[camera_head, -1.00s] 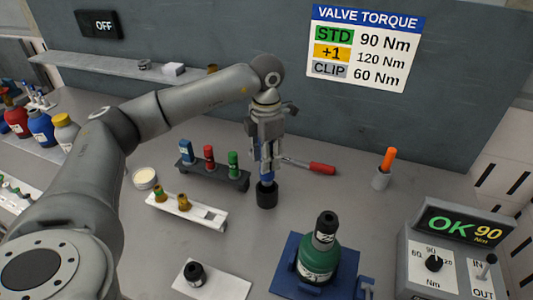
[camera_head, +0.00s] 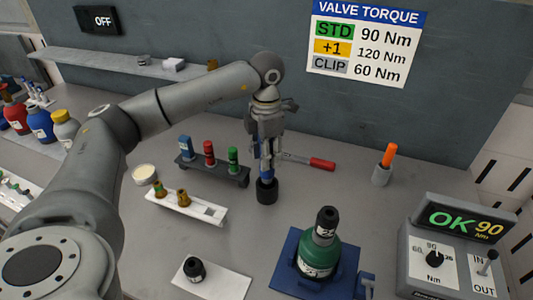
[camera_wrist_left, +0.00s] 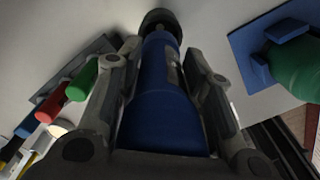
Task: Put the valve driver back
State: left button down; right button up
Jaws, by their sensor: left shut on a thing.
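The valve driver appears to be the blue tool (camera_head: 267,174) in my left gripper (camera_head: 266,162). It stands upright, with a wide black lower end (camera_head: 267,191) at or just above the grey bench. I cannot tell whether that black end is part of the tool or a holder around it. In the left wrist view the blue body (camera_wrist_left: 160,105) lies between both fingers, and the black end (camera_wrist_left: 160,20) shows beyond them. My left gripper is shut on it. My right gripper is not in view.
A dark rack (camera_head: 213,173) with blue, red and green pieces stands close left. A red-handled tool (camera_head: 320,163) lies just behind. A green bottle (camera_head: 319,255) sits in a blue fixture (camera_head: 288,272) in front. A white tray (camera_head: 205,212) and a control box (camera_head: 445,265) flank the bench.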

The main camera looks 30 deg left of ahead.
aim_at(266, 172)
pick_arm(q)
jog(key=shift+f+b, duration=0.8)
jog(key=shift+f, duration=0.2)
jog(key=shift+f+b, duration=1.6)
jog(key=shift+f, duration=0.6)
jog(key=c, duration=1)
grip_release()
jog(key=shift+r, duration=0.1)
jog(key=shift+c, duration=0.2)
jog(key=shift+o, duration=0.7)
jog(key=shift+r+p, duration=2)
jog(key=shift+r, duration=0.95)
